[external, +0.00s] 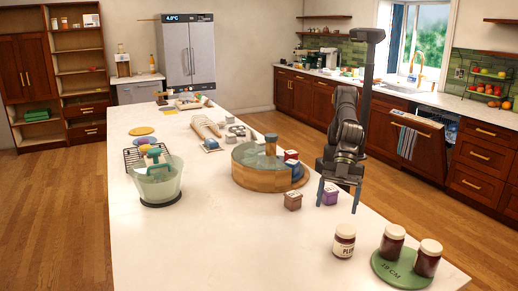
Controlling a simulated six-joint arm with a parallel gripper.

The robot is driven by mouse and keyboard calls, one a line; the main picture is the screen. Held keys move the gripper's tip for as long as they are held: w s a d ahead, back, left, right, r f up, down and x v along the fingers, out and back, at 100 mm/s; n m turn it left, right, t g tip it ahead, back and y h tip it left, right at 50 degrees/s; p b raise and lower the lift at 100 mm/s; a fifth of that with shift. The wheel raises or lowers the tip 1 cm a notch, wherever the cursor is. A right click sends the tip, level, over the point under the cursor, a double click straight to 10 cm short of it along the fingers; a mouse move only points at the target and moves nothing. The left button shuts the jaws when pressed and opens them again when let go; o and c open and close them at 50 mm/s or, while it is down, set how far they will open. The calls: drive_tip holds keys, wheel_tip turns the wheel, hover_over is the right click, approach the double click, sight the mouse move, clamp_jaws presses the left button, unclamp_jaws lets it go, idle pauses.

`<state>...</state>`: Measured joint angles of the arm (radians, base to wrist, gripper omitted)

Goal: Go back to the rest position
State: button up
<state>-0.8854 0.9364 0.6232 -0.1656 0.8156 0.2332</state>
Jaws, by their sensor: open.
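My gripper (341,190) hangs from my dark arm over the right part of the white island counter (150,245).
A labelled jar (344,241) and two dark jars (392,244) on a green round mat (387,272) stand in front. A clear bowl (155,185) is at left. The dishwasher door (415,124) is partly open at the right. The counter's front left is clear.

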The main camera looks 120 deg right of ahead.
drive_tip(key=w+d+r+m+h, duration=0.1)
drive_tip(key=w+d, duration=0.3)
drive_tip(key=d, duration=0.9)
drive_tip(key=w+d+r+m+t+h, duration=0.1)
drive_tip(key=w+d, duration=0.4)
drive_tip(key=d, duration=0.9)
drive_tip(key=shift+r+m, duration=0.25)
drive_tip(key=shift+m, duration=0.25)
drive_tip(key=o, duration=0.4)
drive_tip(key=shift+w+d, duration=0.1)
